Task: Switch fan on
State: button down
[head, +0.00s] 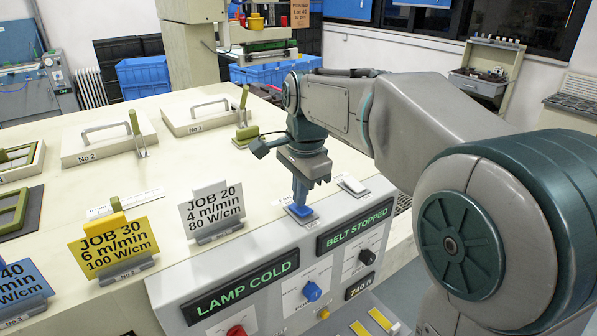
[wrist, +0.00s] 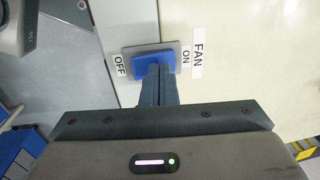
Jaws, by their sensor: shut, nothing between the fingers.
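The fan switch is a blue rocker (head: 300,211) on a grey plate at the edge of the machine top. In the wrist view the blue rocker (wrist: 151,61) lies between an OFF label (wrist: 120,66) on the left and an ON label (wrist: 186,57) on the right, with a FAN label (wrist: 198,60) beyond. My gripper (wrist: 160,68) is shut and empty, pointing down at the rocker. Its fingertips cover part of the rocker, slightly toward the ON side. In the head view my gripper (head: 300,202) is right at the switch. I cannot tell contact or which way the rocker is tipped.
A white rocker (head: 353,185) sits right of my gripper. The front panel carries LAMP COLD (head: 240,286) and BELT STOPPED (head: 355,226) displays, with knobs below. JOB 20 (head: 213,210) and JOB 30 (head: 115,247) cards stand to the left.

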notch_tip(320, 180, up, 14)
jog(key=w+a+p, duration=0.1)
jog(key=w+p, duration=0.1)
jog(key=p, duration=0.1)
jog(key=shift+a+f, duration=0.15)
jog(key=shift+f, duration=0.05)
dwell(0.4)
jog(key=s+d+f+n+t, duration=0.1)
jog(key=s+d+f+n, duration=0.4)
jog(key=s+f, duration=0.4)
jog(key=s+d+f+n+t, duration=0.1)
jog(key=s+d+f+n, duration=0.5)
jog(key=s, duration=0.5)
notch_tip(320, 180, down, 4)
jog(key=shift+s+d+r+n+t+h, duration=0.3)
jog(key=shift+s+d+t, duration=0.1)
jog(key=shift+d, duration=0.6)
